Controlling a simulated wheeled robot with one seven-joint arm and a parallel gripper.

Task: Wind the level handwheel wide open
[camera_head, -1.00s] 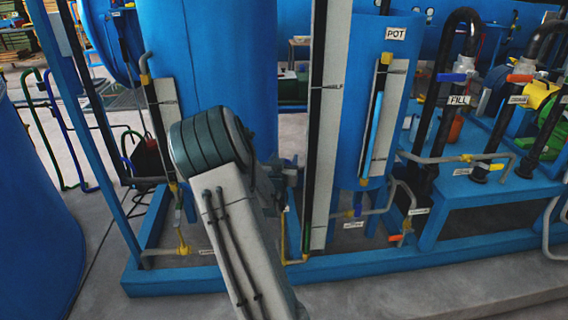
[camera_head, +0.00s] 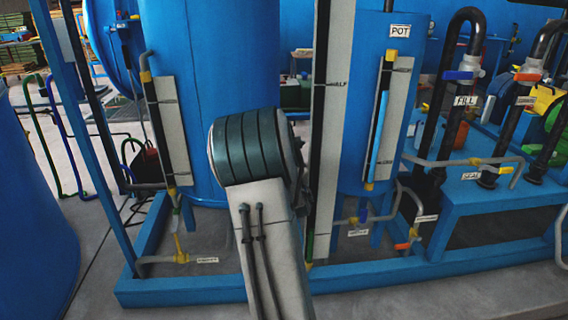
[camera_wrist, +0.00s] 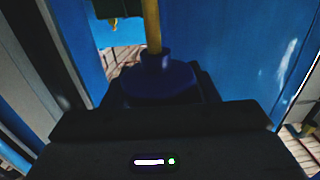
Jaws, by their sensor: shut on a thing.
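A dark blue handwheel (camera_wrist: 162,72) shows in the wrist view, on the end of a yellow stem (camera_wrist: 152,25). I take it for the level handwheel, but no label on it is readable. My gripper (camera_wrist: 163,93) is shut on it, with the black jaws around its lower part. How far the wheel is turned does not show. In the head view my own arm hides the gripper and the wheel.
A tall blue tank (camera_head: 205,60) stands behind my arm. A pale upright post (camera_head: 330,120) is close on its right. The blue vessel marked POT (camera_head: 400,31) is further right. A blue base frame (camera_head: 190,290) crosses the floor ahead.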

